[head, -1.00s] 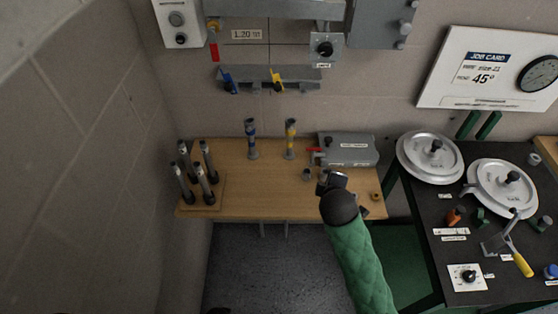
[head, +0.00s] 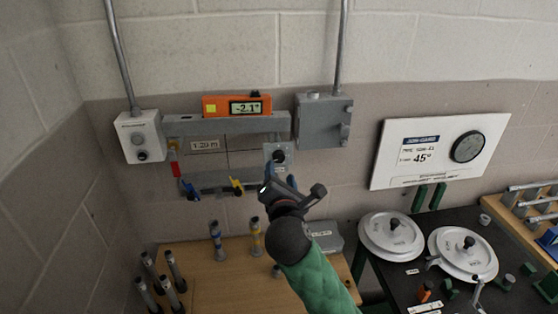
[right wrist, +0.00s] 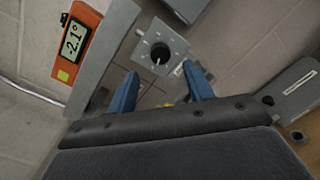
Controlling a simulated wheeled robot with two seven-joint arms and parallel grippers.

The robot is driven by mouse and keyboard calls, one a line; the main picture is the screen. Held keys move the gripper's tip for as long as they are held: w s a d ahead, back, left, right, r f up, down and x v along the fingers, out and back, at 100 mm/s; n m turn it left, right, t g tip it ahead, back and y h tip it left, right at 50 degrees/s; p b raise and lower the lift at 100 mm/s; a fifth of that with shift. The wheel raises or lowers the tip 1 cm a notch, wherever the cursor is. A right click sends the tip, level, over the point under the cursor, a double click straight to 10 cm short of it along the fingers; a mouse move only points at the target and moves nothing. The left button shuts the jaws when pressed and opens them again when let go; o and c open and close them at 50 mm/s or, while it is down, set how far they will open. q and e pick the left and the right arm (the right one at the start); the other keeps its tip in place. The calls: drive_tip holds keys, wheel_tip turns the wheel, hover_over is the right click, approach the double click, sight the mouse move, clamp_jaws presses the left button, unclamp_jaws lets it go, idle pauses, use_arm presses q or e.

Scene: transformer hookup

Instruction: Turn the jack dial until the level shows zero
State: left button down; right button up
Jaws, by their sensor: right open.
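The orange level (head: 237,105) sits on top of the grey frame on the wall, and its display reads -2.1°. It also shows in the right wrist view (right wrist: 77,42). The jack dial (head: 279,156) is a black knob on a small grey plate at the frame's right end. In the right wrist view the dial (right wrist: 160,53) lies ahead of the fingers, with a white mark on it. My right gripper (head: 289,187) is open and empty, just below the dial in the head view. Its two blue fingers (right wrist: 162,88) are apart and not touching the dial. My left gripper is out of view.
A grey box (head: 323,121) is on the wall right of the dial, and a white switch box (head: 139,136) is at the left. Blue and yellow clamps hang below the frame. A wooden bench (head: 215,287) with upright posts stands below.

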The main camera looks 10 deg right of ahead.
sight(279, 159)
drive_tip(key=w+p, duration=0.1)
drive_tip(key=w, duration=0.3)
drive_tip(key=shift+d+r+p, duration=0.15)
drive_tip(key=shift+p, duration=0.2)
drive_tip(key=shift+w, duration=0.8)
drive_tip(key=c, duration=1)
